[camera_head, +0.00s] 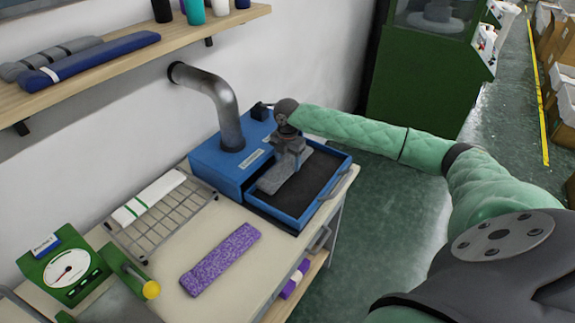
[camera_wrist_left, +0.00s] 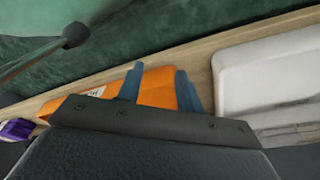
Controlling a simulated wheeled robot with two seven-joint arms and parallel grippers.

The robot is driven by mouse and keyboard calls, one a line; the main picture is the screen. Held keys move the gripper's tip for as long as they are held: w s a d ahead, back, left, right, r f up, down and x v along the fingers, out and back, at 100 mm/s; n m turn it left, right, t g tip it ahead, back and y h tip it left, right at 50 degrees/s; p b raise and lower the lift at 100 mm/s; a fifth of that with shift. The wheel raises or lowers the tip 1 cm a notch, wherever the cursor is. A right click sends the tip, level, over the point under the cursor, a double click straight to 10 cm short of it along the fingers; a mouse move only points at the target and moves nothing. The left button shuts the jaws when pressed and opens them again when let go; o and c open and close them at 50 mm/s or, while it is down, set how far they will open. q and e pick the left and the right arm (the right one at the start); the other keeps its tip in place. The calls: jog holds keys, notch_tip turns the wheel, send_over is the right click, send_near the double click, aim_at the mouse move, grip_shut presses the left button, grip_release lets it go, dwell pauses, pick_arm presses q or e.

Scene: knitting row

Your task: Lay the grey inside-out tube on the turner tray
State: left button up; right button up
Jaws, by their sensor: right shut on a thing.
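The grey tube (camera_head: 270,183) is in the head view, low over the left part of the turner tray's dark floor (camera_head: 312,185). I cannot tell if it touches the floor. The tray is the pulled-out blue drawer of the blue turner box (camera_head: 220,165). My right gripper (camera_head: 290,158) comes from above and is shut on the tube, hiding its middle. My left gripper (camera_wrist_left: 158,84) shows only in the left wrist view. Its two blue fingers are apart, with an orange package (camera_wrist_left: 155,92) beyond them on a wooden shelf.
A purple knitted piece (camera_head: 220,259) lies on the table in front of the turner. A wire rack (camera_head: 165,225) with a white, green-striped piece (camera_head: 150,198) stands left, near a green dial scale (camera_head: 66,268). A metal pipe (camera_head: 212,92) joins the turner to the wall.

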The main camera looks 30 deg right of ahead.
jog(key=shift+f, duration=0.5)
jog(key=shift+f, duration=0.1)
jog(key=shift+f, duration=0.1)
jog(key=o, duration=0.9)
jog(key=shift+o, duration=0.2)
